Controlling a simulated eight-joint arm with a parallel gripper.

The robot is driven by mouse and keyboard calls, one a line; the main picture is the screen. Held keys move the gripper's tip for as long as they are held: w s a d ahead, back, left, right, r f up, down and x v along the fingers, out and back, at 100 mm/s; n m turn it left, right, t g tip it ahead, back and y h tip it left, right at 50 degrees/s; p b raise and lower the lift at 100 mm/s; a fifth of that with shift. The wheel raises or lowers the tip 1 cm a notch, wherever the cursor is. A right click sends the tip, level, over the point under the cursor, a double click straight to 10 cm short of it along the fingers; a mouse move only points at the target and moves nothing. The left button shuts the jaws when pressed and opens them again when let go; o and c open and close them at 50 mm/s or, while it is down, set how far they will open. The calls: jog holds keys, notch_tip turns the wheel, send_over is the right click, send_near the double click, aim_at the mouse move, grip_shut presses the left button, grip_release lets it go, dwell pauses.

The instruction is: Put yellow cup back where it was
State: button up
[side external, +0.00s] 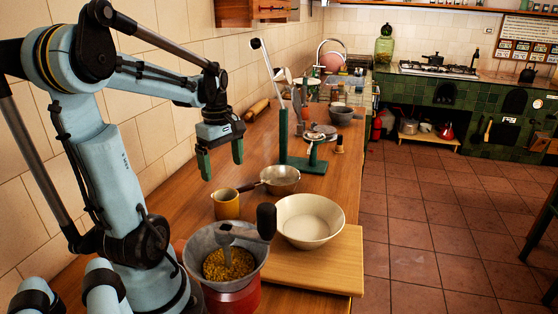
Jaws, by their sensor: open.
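The yellow cup (227,207) stands upright on the wooden counter, left of the white bowl and behind the metal hopper. My gripper (222,172) hangs above the cup, pointing down, with its two green fingers apart and nothing between them. A gap shows between the fingertips and the cup's rim. The cup's lower front is close to the hopper's rim in this view.
A small metal pan (281,180) sits right behind the cup, its handle reaching toward the cup's rim. A cream bowl (310,221) rests on a wooden board (335,262). A hopper of yellow grain (228,264) stands in front. A green stand (284,135) rises behind.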

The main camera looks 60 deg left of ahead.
jog(key=w+d+m+t, duration=0.2)
jog(key=d+m, duration=0.5)
jog(key=d, duration=0.1)
jog(key=w+d+m+t, duration=0.2)
jog(key=w+d+m, duration=0.1)
jog(key=d+m, duration=0.5)
jog(key=w+d+m+t, duration=0.3)
jog(key=d+m, duration=0.4)
jog(key=shift+d+r, duration=0.1)
jog(key=shift+d, duration=0.3)
